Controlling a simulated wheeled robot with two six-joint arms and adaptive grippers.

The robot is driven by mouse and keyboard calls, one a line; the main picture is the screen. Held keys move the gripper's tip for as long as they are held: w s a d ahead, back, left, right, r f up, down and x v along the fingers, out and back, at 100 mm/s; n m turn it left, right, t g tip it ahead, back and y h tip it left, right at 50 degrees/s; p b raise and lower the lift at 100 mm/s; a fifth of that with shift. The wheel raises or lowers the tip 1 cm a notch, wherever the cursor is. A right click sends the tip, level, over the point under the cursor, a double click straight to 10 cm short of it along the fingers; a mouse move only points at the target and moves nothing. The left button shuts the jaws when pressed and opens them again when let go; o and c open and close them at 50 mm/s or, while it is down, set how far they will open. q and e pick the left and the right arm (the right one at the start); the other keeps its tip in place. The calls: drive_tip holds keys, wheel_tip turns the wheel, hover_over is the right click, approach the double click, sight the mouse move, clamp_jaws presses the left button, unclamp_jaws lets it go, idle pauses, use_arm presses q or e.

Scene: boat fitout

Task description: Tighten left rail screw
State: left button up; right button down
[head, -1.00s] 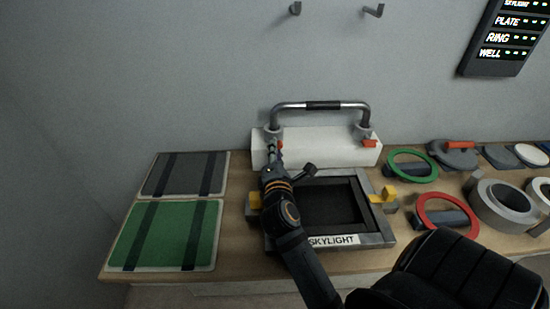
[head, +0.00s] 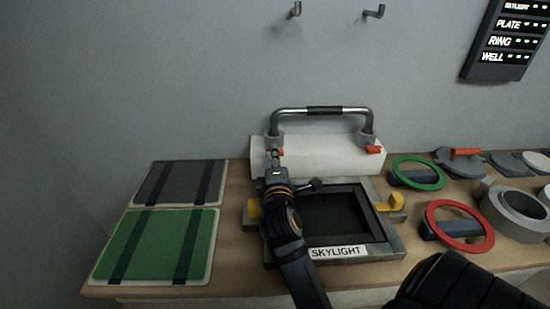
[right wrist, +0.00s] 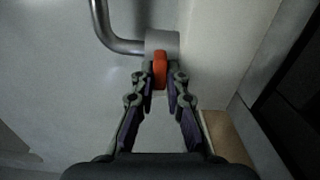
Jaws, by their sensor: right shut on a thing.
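A metal rail (head: 345,112) with a black middle grip stands on a white block (head: 325,158) at the back of the bench. Its left screw has an orange-red head (head: 281,152), mostly hidden by my gripper in the head view. My right gripper (head: 274,157) is at the left foot of the rail. In the right wrist view its fingers (right wrist: 159,85) are shut on the upright orange-red screw head (right wrist: 160,65), against the grey rail foot (right wrist: 162,40). The right rail screw (head: 374,149) is in the open. My left gripper is out of view.
The skylight frame (head: 392,240), with yellow clips, lies under my right arm in front of the block. Green (head: 160,245) and grey (head: 180,182) panels lie at left. Rings, including a red one (head: 460,243), and other parts crowd the right.

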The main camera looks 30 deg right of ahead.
drive_tip(key=shift+r, duration=0.15)
drive_tip(key=c, duration=1.4)
unclamp_jaws()
drive_tip(key=shift+o, duration=0.2)
